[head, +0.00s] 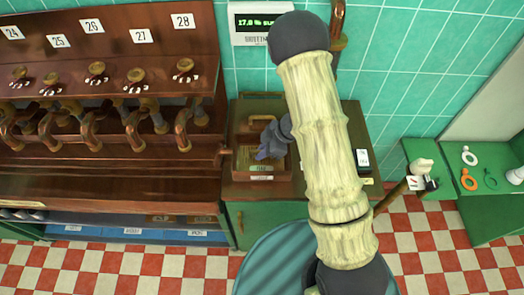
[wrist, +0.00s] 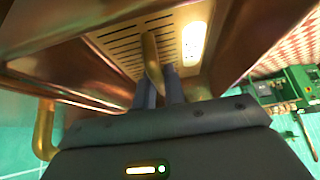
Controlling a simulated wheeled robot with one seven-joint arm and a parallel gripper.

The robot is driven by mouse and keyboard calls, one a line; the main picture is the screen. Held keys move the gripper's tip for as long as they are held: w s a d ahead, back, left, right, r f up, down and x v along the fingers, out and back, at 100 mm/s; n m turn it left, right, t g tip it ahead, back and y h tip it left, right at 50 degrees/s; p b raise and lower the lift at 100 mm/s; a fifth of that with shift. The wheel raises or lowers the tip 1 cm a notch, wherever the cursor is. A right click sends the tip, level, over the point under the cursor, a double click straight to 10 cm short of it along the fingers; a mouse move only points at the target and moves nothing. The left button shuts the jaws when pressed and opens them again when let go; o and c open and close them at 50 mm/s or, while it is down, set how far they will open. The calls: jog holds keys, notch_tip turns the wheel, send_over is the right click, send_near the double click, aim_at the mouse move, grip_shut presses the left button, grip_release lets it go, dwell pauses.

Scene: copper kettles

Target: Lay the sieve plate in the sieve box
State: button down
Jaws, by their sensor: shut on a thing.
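My gripper (wrist: 160,75) is shut on the upright brass handle of the sieve plate (wrist: 125,45), a pale plate with rows of dark slots and a white label. In the head view my gripper (head: 270,146) reaches down into the brown sieve box (head: 237,128) on the counter. A part of the sieve plate (head: 246,158) shows there, within the box's outline. In the wrist view copper-brown walls of the sieve box (wrist: 55,55) stand around the plate. I cannot tell whether the plate rests flat on the bottom. My arm and gripper hide part of the box.
The wooden counter (head: 240,190) carries the box, and a small device with a white screen (head: 362,158) stands to its right. Numbered copper pipes and taps (head: 95,110) fill the left. A green bench (head: 480,195) with coloured rings is at the right. The tiled floor between is partly clear.

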jog(key=c, duration=1.5)
grip_release()
jog(key=shift+w, duration=0.1)
jog(key=v, duration=1.2)
jog(key=shift+p, duration=0.3)
